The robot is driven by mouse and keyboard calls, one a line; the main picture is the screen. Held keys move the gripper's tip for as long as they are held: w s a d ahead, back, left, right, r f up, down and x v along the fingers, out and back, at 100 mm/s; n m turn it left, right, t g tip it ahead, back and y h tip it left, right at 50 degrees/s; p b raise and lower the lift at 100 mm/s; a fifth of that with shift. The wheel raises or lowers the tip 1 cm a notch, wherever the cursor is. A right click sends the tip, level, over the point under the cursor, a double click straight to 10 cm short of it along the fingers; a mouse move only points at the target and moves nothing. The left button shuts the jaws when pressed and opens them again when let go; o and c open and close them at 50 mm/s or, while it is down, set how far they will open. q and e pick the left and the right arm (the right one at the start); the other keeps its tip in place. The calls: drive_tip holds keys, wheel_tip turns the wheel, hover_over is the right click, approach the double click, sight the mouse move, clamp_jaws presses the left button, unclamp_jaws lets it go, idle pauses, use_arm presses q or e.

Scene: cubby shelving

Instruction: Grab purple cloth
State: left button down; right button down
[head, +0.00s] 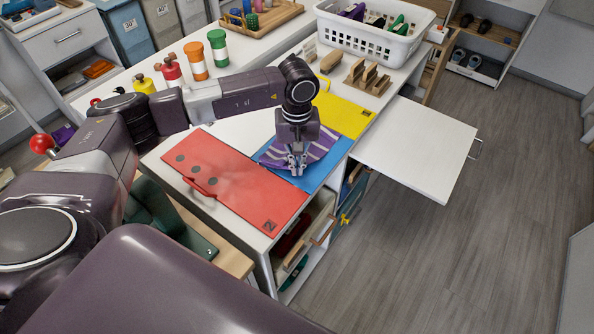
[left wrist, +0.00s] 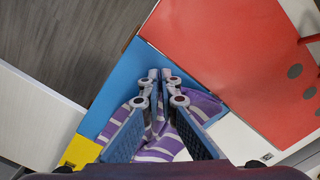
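The purple cloth (head: 318,148), with white stripes, lies rumpled over the blue panel (head: 311,183) on the white counter. It also shows in the left wrist view (left wrist: 206,104), around and between my fingers. My left gripper (head: 297,170) points down onto the cloth. In the left wrist view its fingertips (left wrist: 159,76) are drawn close together, with a fold of cloth pinched between the fingers. Part of the cloth is hidden behind the gripper and fingers. My right gripper is not in view.
A red panel (head: 240,182) with a handle lies left of the cloth, and a yellow panel (head: 345,116) behind it. A white basket (head: 372,40), wooden blocks (head: 368,78) and colored jars (head: 218,48) stand farther back. A white pull-out board (head: 420,145) extends right over open floor.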

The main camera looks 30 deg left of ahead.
use_arm(q)
wheel_tip(320, 180, up, 9)
drive_tip(key=p, duration=0.3)
wheel_tip(320, 180, up, 27)
drive_tip(key=p, duration=1.1)
drive_tip(key=shift+p, duration=0.3)
drive_tip(key=shift+a, duration=0.1)
